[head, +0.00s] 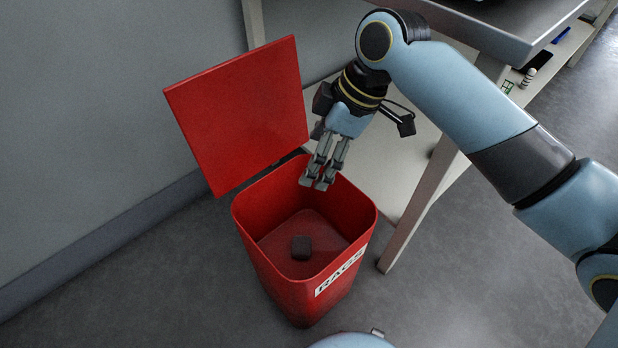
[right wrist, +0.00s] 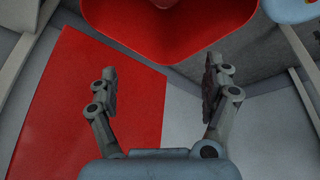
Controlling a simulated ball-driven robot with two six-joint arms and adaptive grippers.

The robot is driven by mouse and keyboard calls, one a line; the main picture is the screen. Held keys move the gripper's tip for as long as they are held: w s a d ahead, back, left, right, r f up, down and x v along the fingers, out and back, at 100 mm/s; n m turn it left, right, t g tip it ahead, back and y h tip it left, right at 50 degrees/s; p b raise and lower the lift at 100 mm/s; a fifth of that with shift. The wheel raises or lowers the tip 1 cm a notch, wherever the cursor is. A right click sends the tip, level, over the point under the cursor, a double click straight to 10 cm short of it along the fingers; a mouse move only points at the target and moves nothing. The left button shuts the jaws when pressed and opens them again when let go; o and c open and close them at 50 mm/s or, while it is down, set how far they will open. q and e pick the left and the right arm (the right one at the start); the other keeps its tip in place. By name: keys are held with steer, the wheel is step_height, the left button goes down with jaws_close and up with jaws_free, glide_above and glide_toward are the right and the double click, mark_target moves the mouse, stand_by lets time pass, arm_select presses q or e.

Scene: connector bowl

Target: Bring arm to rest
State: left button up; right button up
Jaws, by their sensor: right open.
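My right gripper (head: 320,182) is over the far rim of a red bin (head: 303,290) in the head view, pointing down. In the right wrist view its two fingers (right wrist: 160,88) are apart with nothing between them. The red bin is labelled RAGS and its lid (head: 240,112) stands open. A small dark block (head: 301,248) lies on the bin's floor, apart from the gripper. The bin's rim (right wrist: 160,55) shows at the top of the right wrist view, and the lid (right wrist: 95,110) at its left. My left gripper is not in view.
A table (head: 490,32) with a lower shelf (head: 375,165) stands behind and right of the bin, close to my right arm. Its leg (head: 412,222) is just right of the bin. A grey wall (head: 90,120) is at the left. The floor (head: 470,280) at the right front is clear.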

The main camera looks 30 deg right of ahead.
steer(key=v, duration=0.4)
stand_by(0.3)
